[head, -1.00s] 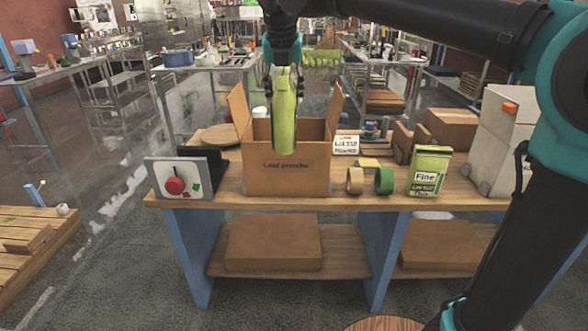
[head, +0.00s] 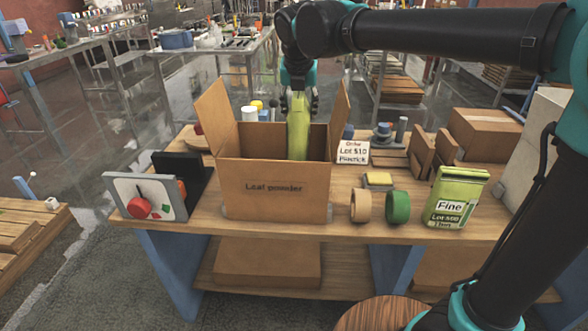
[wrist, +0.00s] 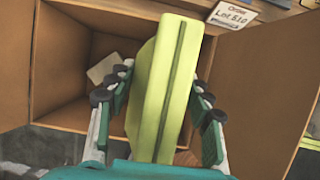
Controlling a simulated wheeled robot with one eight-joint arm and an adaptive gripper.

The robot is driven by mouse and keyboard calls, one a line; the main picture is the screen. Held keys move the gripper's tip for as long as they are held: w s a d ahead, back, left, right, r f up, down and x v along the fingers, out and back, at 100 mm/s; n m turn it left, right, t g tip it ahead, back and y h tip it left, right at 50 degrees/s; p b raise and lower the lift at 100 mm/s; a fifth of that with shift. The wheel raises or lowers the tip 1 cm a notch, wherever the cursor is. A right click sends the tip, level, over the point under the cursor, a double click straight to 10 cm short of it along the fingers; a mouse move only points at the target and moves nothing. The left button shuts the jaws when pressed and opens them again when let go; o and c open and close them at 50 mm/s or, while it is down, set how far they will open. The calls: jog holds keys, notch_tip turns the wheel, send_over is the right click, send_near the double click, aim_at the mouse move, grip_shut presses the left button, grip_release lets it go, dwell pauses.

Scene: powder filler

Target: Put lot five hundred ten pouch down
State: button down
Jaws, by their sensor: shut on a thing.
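The pouch (head: 298,128) is yellow-green and hangs upright from my gripper (head: 299,98), its lower part inside the open cardboard box (head: 275,190) marked "Leaf powder". The box's front wall hides the pouch's lower end. In the wrist view the pouch (wrist: 165,90) lies between the two fingers of my gripper (wrist: 160,95), which are shut on it. The open box (wrist: 65,60) surrounds it there, with a pale object (wrist: 103,68) inside. The lot number on the held pouch cannot be read. A card (head: 353,153) reading "Order Lot 510" stands behind the box's right side.
A green "Fine" pouch (head: 455,198) stands at the right of the table (head: 300,234). Tan (head: 361,205) and green (head: 398,206) tape rolls stand right of the box. A panel with a red knob (head: 147,195) stands left. The box's flaps stick up on both sides.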

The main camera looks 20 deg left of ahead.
aim_at(298, 134)
notch_tip(298, 134, down, 16)
dwell(0.5)
jog(key=shift+f, duration=0.2)
jog(key=c, duration=0.7)
grip_release()
jog(key=v, duration=1.2)
jog(key=shift+s, duration=0.1)
